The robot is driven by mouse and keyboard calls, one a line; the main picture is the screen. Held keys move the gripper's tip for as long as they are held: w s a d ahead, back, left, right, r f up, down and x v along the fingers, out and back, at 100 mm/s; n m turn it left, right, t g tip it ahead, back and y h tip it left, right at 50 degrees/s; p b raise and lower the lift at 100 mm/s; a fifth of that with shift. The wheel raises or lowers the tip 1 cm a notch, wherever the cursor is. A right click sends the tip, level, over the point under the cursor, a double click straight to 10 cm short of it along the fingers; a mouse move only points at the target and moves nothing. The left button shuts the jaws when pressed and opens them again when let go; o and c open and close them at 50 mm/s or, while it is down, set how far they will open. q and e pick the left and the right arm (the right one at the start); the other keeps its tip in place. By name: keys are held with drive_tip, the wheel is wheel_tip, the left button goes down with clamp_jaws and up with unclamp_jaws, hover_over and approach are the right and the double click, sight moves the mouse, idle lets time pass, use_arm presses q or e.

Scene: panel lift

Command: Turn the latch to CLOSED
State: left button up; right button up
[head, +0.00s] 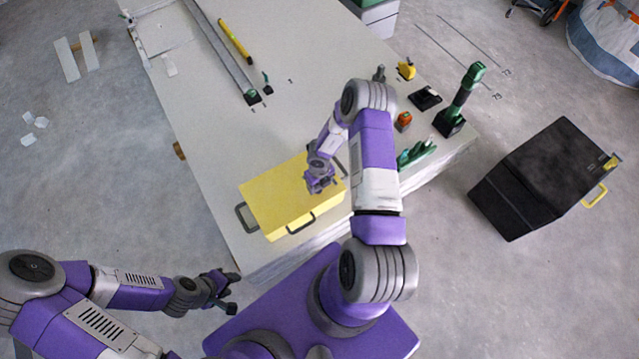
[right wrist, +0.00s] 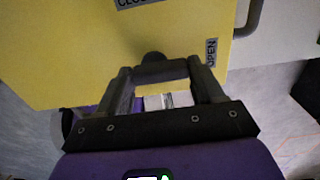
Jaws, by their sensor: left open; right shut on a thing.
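The yellow case (head: 280,205) lies on the near end of the pale table, with dark handles on its sides. My right gripper (head: 321,186) is over its right part. In the right wrist view the yellow face (right wrist: 60,50) carries a CLOSED label (right wrist: 137,3), cut by the top edge, and an OPEN label (right wrist: 211,52) at the right. My right gripper (right wrist: 160,72) is shut on the dark latch (right wrist: 152,57), between the fingertips. The fingers hide much of the latch, so I cannot tell its exact angle. My left gripper (head: 229,292) is open and empty, left of the table's near edge.
A black bin (head: 545,175) stands on the floor at right. The table's middle (head: 240,140) is clear.

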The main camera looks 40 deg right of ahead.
drive_tip(key=n+p, duration=0.3)
drive_tip(key=shift+r, duration=0.15)
drive_tip(key=n+p, duration=0.1)
drive_tip(key=n, duration=0.2)
drive_tip(key=shift+w+n+p, duration=0.15)
drive_tip(key=shift+n+p, duration=0.15)
drive_tip(key=shift+n, duration=0.1)
drive_tip(key=n, duration=0.5)
drive_tip(key=shift+w+a+p, duration=0.15)
drive_tip(key=shift+p, duration=0.2)
drive_tip(key=n, duration=0.6)
drive_tip(key=shift+a, duration=0.1)
drive_tip(key=o, duration=1.1)
drive_tip(key=shift+c, duration=0.2)
